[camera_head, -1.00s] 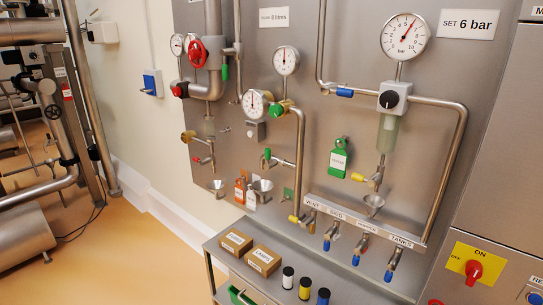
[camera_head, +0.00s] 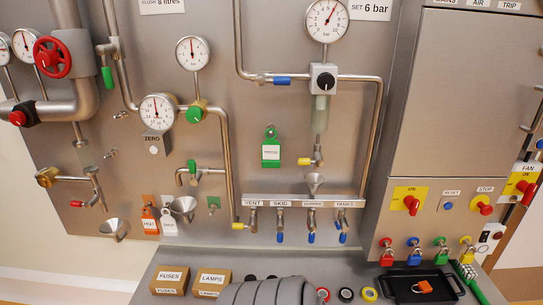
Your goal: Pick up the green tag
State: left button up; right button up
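The green tag (camera_head: 271,151) with a white label hangs from a hook on the steel panel, left of the clear sight glass and below the middle pipework. Nothing touches it. A grey ribbed shape at the bottom edge looks like part of my own arm. No fingers of either gripper show.
An orange tag (camera_head: 150,222) and a white tag (camera_head: 168,224) hang lower left, beside a funnel (camera_head: 184,206). Boxes marked fuses (camera_head: 169,281) and lamps (camera_head: 210,282) stand on the shelf. A black tray (camera_head: 428,287) and several coloured padlocks are at right.

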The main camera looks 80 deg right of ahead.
aim_at(270, 148)
jog(key=z, duration=0.65)
jog(key=i, duration=0.75)
jog(key=z, duration=0.9)
